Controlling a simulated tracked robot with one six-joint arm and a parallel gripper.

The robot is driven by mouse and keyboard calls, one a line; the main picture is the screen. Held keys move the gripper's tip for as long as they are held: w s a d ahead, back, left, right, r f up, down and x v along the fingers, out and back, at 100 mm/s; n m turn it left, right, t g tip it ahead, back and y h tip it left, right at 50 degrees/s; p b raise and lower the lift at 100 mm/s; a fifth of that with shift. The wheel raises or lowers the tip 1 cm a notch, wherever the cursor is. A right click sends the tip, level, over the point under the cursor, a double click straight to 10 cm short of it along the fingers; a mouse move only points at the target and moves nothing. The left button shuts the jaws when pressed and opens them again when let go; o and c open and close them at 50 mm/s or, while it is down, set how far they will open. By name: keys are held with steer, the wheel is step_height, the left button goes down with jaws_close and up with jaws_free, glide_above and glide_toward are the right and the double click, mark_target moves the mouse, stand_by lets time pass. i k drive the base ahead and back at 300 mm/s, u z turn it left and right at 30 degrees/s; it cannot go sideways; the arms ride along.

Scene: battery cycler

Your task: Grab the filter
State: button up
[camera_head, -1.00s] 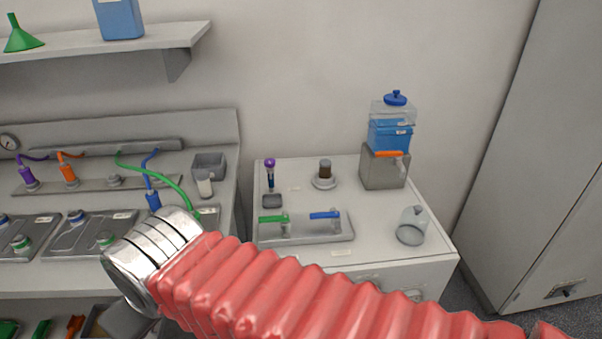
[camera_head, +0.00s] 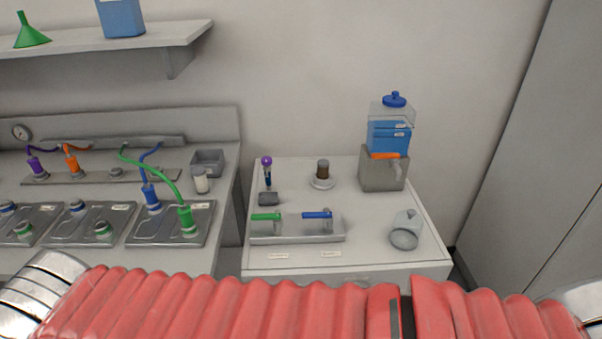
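No part is clearly marked as the filter. A small brown cylinder (camera_head: 322,169) stands upright on a pale round base (camera_head: 322,184) at the back middle of the white cabinet top; it may be the filter. A pale cylinder (camera_head: 201,183) stands by a grey box on the left bench, and I cannot tell what it is. My red ribbed arm crosses the bottom of the view, well in front of both. My gripper is out of view.
On the white cabinet (camera_head: 350,262) stand a blue liquid dispenser (camera_head: 389,137), a clear glass vessel (camera_head: 405,236), a tray with green and blue handles (camera_head: 297,234) and a purple-topped tool (camera_head: 267,170). Cabled plates (camera_head: 170,226) lie on the left bench. A shelf (camera_head: 110,41) hangs above.

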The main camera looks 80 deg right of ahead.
mark_target(322, 164)
steer(key=u, duration=0.45)
steer(key=k, duration=1.5)
steer(key=z, duration=0.35)
steer(key=i, duration=1)
steer(key=z, duration=0.1)
